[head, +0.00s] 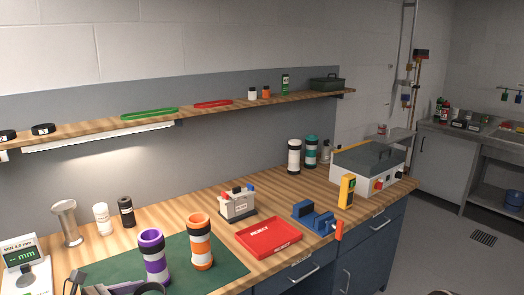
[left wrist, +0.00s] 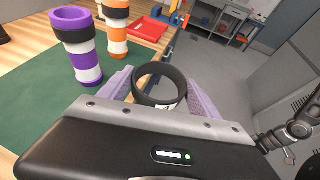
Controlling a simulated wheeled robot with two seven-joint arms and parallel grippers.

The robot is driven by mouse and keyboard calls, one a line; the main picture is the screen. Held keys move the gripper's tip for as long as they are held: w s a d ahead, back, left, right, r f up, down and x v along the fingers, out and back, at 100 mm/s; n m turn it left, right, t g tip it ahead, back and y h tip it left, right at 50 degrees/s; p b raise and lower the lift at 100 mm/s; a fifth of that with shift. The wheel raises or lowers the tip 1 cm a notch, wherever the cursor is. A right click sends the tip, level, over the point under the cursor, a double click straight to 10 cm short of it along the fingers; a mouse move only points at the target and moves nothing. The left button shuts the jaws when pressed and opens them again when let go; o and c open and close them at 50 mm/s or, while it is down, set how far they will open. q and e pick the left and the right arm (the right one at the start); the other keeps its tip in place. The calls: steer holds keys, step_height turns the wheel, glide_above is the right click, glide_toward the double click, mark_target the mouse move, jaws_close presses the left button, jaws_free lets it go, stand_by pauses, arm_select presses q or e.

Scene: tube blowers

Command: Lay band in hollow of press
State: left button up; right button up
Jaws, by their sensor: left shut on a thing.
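The black band (left wrist: 160,84) is a ring with a small white mark on its lower side. My left gripper (left wrist: 158,88) is shut on it, with a lavender finger on either side. In the head view the band (head: 150,288) and my left gripper (head: 122,289) are cut off by the bottom edge, near the front of the green mat. A blue device with an orange-red handle (head: 315,216), possibly the press, stands at the bench front, well to the right of the band. Its hollow is not clear. My right gripper is not in view.
Purple-white (head: 153,257) and orange-white (head: 200,241) tubes stand on the green mat (head: 229,262). A red tray (head: 268,237) and a small grey box with coloured knobs (head: 237,205) lie between them and the blue device. A grey-lidded machine (head: 367,164) stands farther right.

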arm_select(q)
steer(key=s+d+f+m+g+h+b, duration=0.1)
steer(key=s+d+f+m+g+h, duration=0.1)
steer(key=s+d+f, duration=0.3)
steer(key=d+f+m, duration=0.1)
steer(key=d+f, duration=0.2)
steer(key=f, duration=0.3)
steer(key=shift+s+d+f+g, duration=0.15)
steer(key=shift+d+f+g, duration=0.05)
steer(key=shift+f+g, duration=0.15)
steer(key=f, duration=0.2)
steer(key=s+f, duration=0.1)
steer(key=f, duration=0.2)
steer(key=shift+s+f, duration=0.3)
steer(key=shift+f, duration=0.05)
